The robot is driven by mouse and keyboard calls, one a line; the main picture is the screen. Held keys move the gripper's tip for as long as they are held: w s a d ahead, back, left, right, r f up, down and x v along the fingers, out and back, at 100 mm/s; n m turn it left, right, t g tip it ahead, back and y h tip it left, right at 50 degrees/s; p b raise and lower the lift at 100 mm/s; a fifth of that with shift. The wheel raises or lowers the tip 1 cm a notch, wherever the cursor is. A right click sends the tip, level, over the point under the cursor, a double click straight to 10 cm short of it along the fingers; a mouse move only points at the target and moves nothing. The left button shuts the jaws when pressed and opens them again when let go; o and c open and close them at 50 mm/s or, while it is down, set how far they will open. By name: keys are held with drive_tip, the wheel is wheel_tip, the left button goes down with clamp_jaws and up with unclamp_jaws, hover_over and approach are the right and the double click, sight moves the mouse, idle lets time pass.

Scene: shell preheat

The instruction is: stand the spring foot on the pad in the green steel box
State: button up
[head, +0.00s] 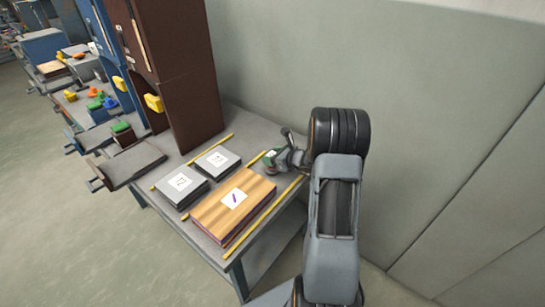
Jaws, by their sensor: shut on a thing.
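My gripper (279,157) is over the far right part of the grey table, near the wall. It is shut on a small green thing with a pale patch (269,157); it is too small here to tell whether this is the spring foot. My wrist and arm hide part of the gripper and the table on the right. I cannot make out a green steel box or its pad for sure. A small green-topped block (121,127) stands on the left, beyond the grey tray.
A wooden board stack (207,213) with a white label lies at the table's front. Two dark grey boxes with white labels (180,184) (218,160) lie behind it. Yellow strips (262,222) mark the table. A tall brown cabinet (186,90) and a grey tray (133,163) stand at left.

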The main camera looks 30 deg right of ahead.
drive_tip(key=shift+f, duration=0.2)
drive_tip(key=o, duration=1.1)
drive_tip(key=shift+r, duration=0.1)
